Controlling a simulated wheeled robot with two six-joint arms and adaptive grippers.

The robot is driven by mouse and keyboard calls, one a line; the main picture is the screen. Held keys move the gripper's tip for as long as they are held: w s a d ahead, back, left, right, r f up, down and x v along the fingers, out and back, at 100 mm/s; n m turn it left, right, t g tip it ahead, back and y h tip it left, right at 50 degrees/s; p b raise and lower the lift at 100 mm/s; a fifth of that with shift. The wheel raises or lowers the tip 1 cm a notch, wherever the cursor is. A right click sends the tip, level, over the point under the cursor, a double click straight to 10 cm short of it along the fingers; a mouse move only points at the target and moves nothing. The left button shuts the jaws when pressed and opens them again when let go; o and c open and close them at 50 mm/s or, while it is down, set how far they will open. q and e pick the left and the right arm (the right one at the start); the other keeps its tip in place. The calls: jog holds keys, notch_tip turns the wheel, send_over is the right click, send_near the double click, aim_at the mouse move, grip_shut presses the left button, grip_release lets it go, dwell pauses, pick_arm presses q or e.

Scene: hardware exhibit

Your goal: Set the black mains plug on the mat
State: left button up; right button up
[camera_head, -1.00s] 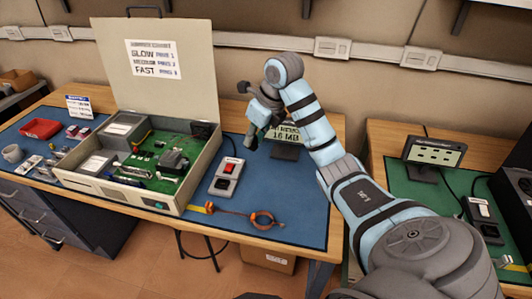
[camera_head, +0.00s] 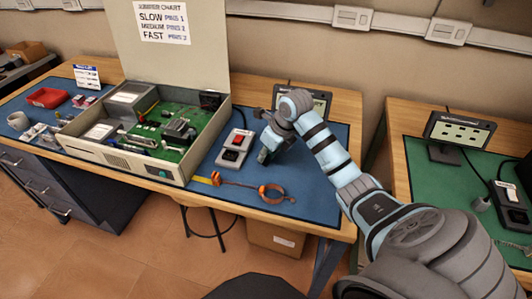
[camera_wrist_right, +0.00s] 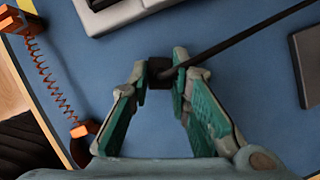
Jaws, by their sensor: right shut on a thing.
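The black mains plug (camera_wrist_right: 160,73) is between the fingertips of my right gripper (camera_wrist_right: 167,78) in the right wrist view, with its black cable running to the upper right. The right gripper (camera_head: 265,156) is shut on it and points down over the blue mat (camera_head: 312,197), to the right of the grey switch box. The mat also fills most of the right wrist view (camera_wrist_right: 255,100). The plug is hard to make out in the head view. I cannot tell whether it touches the mat. My left gripper is not in view.
The grey box with a red switch (camera_head: 235,147) stands left of the right gripper. An orange wrist strap with a coiled cord (camera_head: 270,191) lies in front. An open computer case (camera_head: 150,135) is farther left, and a small screen (camera_head: 318,102) stands behind. The mat's right part is clear.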

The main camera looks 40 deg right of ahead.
jog(key=o, duration=0.9)
jog(key=shift+r, duration=0.2)
jog(key=p+v, duration=0.2)
jog(key=v, duration=1)
jog(key=shift+w, duration=0.1)
